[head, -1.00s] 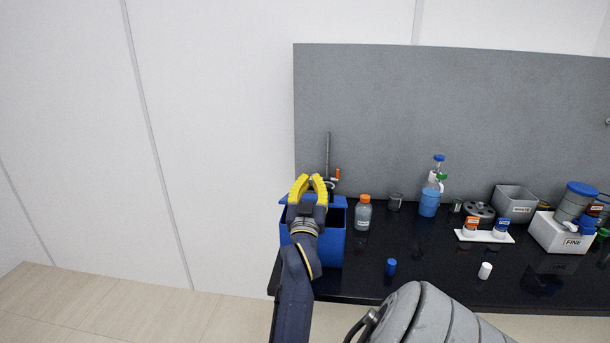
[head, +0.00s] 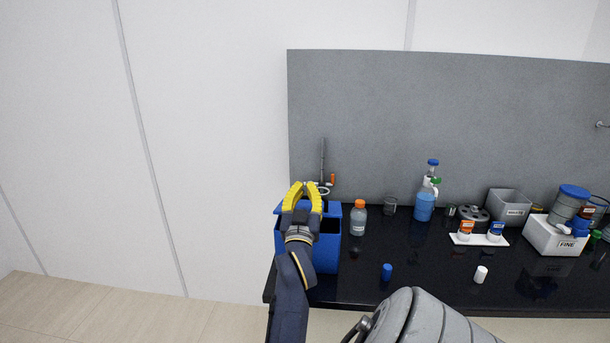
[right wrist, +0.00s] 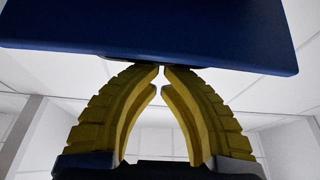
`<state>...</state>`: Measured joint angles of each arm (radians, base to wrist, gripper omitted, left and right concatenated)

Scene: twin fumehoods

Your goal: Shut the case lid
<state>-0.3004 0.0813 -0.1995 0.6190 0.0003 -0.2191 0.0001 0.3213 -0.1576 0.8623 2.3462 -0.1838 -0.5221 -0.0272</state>
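The blue case (head: 327,254) stands at the left end of the black bench in the head view. Its lid (head: 333,209) is raised at the back, and the dark inside shows below it. My right arm hides the case's left part. My right gripper (head: 303,185), with yellow fingers, is at the lid's upper edge. In the right wrist view the lid (right wrist: 150,32) is a blue panel across the top, and the fingertips (right wrist: 163,69) meet just at its lower edge, with nothing seen between them. Whether they touch the lid is unclear. My left gripper is not in view.
An orange-capped bottle (head: 358,218) stands close to the case's right. A metal stand (head: 323,160) rises behind it. A blue cap (head: 387,271) and white cap (head: 481,274) lie near the front edge. A blue wash bottle (head: 425,200), grey bin (head: 509,208) and FINE box (head: 552,238) stand farther right.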

